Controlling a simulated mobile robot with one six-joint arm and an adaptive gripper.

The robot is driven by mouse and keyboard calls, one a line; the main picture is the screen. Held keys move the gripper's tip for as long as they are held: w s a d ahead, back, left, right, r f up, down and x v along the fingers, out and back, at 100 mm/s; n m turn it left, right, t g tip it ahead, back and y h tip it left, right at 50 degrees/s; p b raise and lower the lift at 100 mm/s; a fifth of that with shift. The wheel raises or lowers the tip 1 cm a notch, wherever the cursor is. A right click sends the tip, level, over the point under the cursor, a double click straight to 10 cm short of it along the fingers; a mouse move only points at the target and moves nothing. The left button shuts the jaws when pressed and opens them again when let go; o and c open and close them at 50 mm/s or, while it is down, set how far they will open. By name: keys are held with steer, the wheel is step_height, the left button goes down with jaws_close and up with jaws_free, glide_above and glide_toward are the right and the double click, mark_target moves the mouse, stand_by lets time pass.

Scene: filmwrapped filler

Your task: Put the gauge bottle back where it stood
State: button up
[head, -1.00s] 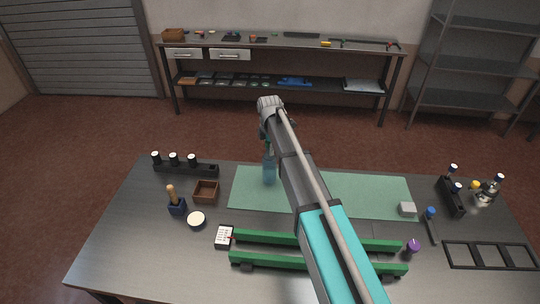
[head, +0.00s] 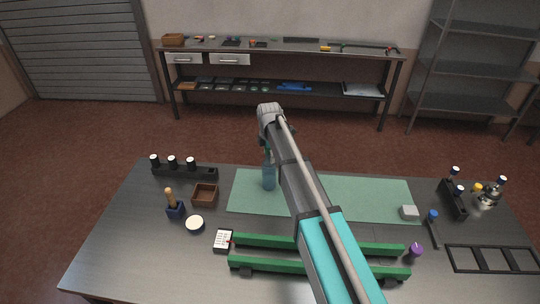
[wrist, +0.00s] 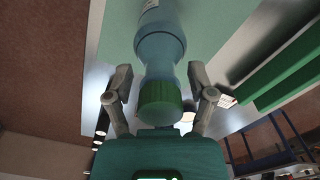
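A translucent blue bottle (head: 268,177) with a green cap is upright at the left part of the green mat (head: 350,195); I take it for the gauge bottle, though no label is readable. In the wrist view the bottle (wrist: 160,45) and its cap lie between the fingers of my gripper (wrist: 161,85). The fingers are apart, with a gap on each side of the neck. In the head view my arm hides part of the gripper. I cannot tell whether the bottle's base touches the mat.
Green rails (head: 265,266) run along the front, with a white card (head: 223,240) at their left end. A brown box (head: 205,195), brush holder (head: 175,208) and round tub (head: 195,225) stand left. A black rack (head: 200,171) is behind them; another rack (head: 452,200) stands right.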

steer(key=shift+r, duration=0.15)
stand_by(0.3)
step_height(320, 180, up, 12)
steer(key=p, duration=1.2)
stand_by(0.8)
steer(key=s+d+m, duration=2.3)
steer(key=s, duration=0.3)
step_height(320, 180, down, 15)
steer(key=b, duration=1.4)
steer(key=shift+b, duration=0.4)
